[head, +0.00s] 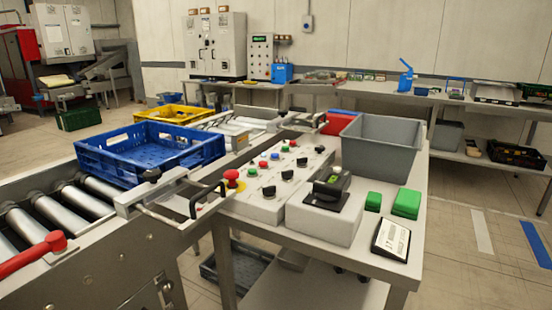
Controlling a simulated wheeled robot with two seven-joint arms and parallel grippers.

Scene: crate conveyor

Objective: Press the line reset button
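A light grey control box (262,207) stands on the metal table (345,252) beside the conveyor. Its sloped top carries a red mushroom button (232,176), green buttons such as the near one (252,171), a red button (263,165), a blue button (275,156) and several black knobs (269,191). Labels are too small to read, so I cannot tell which button is the line reset. Neither of my grippers is in view.
A blue crate (152,160) sits on the roller conveyor (92,197), left of the panel. A grey bin (382,150), green blocks (406,203) and a sign (391,240) stand on the table.

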